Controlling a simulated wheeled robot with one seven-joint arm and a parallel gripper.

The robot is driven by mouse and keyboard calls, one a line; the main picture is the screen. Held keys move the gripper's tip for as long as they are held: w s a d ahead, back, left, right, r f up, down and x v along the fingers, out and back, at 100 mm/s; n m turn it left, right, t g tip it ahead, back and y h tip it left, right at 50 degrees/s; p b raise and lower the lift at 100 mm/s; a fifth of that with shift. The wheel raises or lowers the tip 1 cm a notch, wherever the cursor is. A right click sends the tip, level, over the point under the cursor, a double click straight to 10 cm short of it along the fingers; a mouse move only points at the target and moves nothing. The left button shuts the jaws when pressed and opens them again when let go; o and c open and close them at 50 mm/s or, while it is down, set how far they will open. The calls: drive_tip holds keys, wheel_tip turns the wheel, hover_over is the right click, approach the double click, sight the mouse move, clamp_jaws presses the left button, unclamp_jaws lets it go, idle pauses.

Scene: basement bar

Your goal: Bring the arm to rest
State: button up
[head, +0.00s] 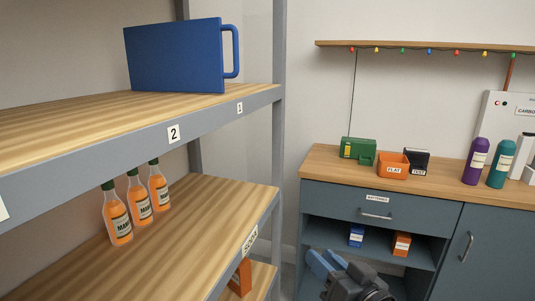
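My gripper (324,258) shows low in the head view, in front of the open shelf of the grey-blue cabinet. Its two blue fingers point up and to the left, with a narrow gap between them and nothing seen held there. The dark grey wrist behind the fingers runs down to the bottom edge of the picture. The rest of my arm is out of view.
A shelving rack (225,108) fills the left, holding a blue handled box (175,58) and three orange bottles (139,204). The cabinet top (325,160) carries bins, a green box (358,148) and purple (476,162) and teal bottles (501,164).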

drive_tip(key=s+d+f+m+h, duration=0.15)
drive_tip(key=s+f, duration=0.25)
drive_tip(key=s, duration=0.4)
drive_tip(key=s+d+f+h, duration=0.2)
drive_tip(key=s+d+f, duration=0.1)
drive_tip(key=s, duration=0.4)
drive_tip(key=s+d+f+m+h, duration=0.1)
drive_tip(key=s+d+f+h, duration=0.2)
drive_tip(key=s, duration=0.5)
drive_tip(key=s+d+r, duration=0.1)
drive_tip(key=s+r, duration=0.2)
drive_tip(key=s, duration=0.7)
drive_tip(key=s+d+r+n, duration=0.1)
drive_tip(key=s+d+r, duration=0.1)
drive_tip(key=s, duration=0.9)
drive_tip(key=shift+r+g, duration=0.4)
drive_tip(key=shift+r, duration=0.35)
drive_tip(key=shift+d+n+h, duration=0.1)
drive_tip(key=shift+n+h, duration=0.15)
